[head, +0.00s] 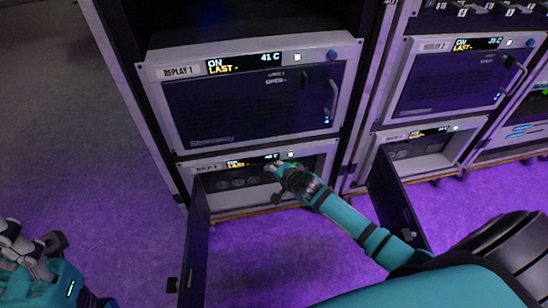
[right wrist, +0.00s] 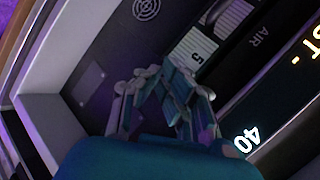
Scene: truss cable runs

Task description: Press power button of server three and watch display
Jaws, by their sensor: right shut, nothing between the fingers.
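The lower server (head: 232,199) in the left rack sits behind an open door, its small display (head: 250,160) lit with blurred text. My right gripper (head: 277,169) is shut and empty at its front, just below the display. In the right wrist view my shut fingers (right wrist: 165,88) lie close to the dark panel, left of the lit display (right wrist: 262,118), which shows "40" and part of "ST -". Whether they touch the panel is unclear. I cannot tell which server is three. My left gripper (head: 32,236) is open at lower left, away from the racks.
The upper server (head: 240,108), marked "REPLAY 1", is closed; its display reads "ON", "LAST -", "41 C". Open dark doors (head: 198,245) and (head: 392,197) jut forward below. A second rack (head: 440,85) stands right. Grey floor (head: 75,130) is clear at left.

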